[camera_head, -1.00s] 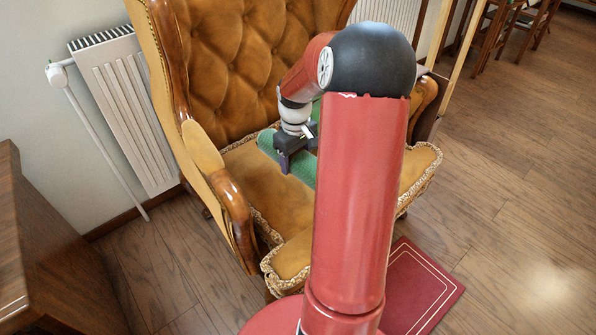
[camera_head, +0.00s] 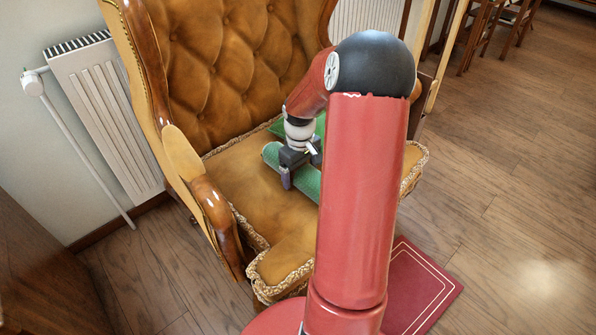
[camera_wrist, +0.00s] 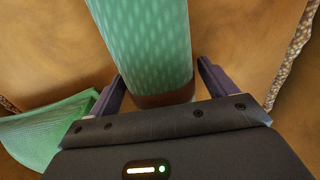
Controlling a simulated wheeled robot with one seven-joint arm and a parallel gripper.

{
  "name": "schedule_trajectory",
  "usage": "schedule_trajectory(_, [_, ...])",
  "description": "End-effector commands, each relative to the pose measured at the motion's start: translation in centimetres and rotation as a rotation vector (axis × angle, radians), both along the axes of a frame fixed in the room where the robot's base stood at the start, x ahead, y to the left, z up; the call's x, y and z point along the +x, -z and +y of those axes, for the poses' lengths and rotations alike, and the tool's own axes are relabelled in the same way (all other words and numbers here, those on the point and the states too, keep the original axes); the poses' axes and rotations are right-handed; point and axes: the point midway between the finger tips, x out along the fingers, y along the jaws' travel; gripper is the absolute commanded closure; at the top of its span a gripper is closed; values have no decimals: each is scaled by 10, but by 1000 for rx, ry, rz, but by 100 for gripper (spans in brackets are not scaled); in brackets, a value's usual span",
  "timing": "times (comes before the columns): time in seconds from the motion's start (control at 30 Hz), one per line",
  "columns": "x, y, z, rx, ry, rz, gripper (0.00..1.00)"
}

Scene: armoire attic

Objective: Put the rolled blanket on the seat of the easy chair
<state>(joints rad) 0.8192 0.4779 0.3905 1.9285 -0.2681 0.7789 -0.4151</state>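The rolled blanket, a green patterned roll (camera_head: 307,182), lies across the seat of the tan easy chair (camera_head: 250,190). My arm hides its right end. In the wrist view the roll (camera_wrist: 148,45) is between my two fingers. My gripper (camera_head: 300,172) points down over the roll, one finger on its near side. In the wrist view my gripper (camera_wrist: 160,80) has its fingers spread around the roll, with a narrow gap at the right finger; contact at the left finger is unclear.
A second green item, like a cushion or cloth (camera_wrist: 45,130), lies behind the roll near the backrest. The chair's wooden armrest (camera_head: 213,205) rises at left. A radiator (camera_head: 105,110), dark furniture (camera_head: 40,270) and a red mat (camera_head: 420,285) are around the chair.

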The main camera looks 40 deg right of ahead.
Motion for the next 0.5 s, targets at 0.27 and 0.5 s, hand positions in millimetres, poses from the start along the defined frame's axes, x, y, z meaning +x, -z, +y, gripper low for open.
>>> schedule_trajectory(0.27, [0,-1,0,0,-1,0,15])
schedule_trajectory(0.5, [1,-29,0,-4,0,-3,15])
